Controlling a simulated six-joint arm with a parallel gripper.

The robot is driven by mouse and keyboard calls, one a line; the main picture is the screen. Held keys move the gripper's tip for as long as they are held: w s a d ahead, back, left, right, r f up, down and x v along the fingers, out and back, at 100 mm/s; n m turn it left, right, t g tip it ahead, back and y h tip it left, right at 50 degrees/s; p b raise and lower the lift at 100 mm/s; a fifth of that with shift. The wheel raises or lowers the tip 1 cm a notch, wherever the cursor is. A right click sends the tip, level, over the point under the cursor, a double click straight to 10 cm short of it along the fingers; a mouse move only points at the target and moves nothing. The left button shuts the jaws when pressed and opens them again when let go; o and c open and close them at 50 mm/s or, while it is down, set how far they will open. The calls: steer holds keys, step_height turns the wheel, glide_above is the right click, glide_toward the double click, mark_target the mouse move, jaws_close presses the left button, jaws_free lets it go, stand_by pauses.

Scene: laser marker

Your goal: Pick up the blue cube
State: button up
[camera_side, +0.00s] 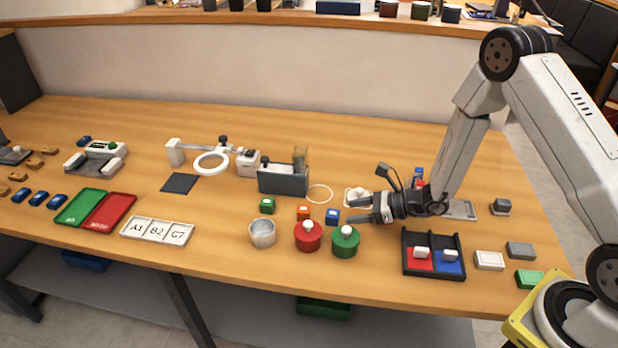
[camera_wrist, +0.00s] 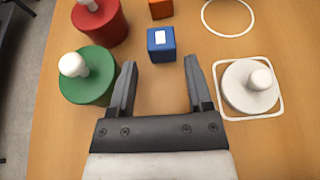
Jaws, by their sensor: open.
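The blue cube (camera_side: 332,217) stands on the wooden table and has a white patch on its top. In the wrist view the blue cube (camera_wrist: 161,45) is just beyond my fingertips, roughly midway between their lines and apart from both. My gripper (camera_side: 358,211) is open and empty, with its fingers pointing left toward the cube in the side view. Both fingers also show in the wrist view (camera_wrist: 160,68), spread wide with bare table between them.
A green round container (camera_wrist: 88,75) with a white knob is close left of my fingers, with a red one (camera_wrist: 101,22) beyond it. A white knobbed lid (camera_wrist: 249,87) is at the right. An orange cube (camera_wrist: 161,9) stands behind the blue cube. A black tray (camera_side: 434,275) stands below my gripper.

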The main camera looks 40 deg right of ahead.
mark_target(333, 212)
steer(key=shift+x, duration=3.15)
steer(key=shift+d+f, duration=0.1)
steer(key=shift+f, duration=0.05)
jaws_close()
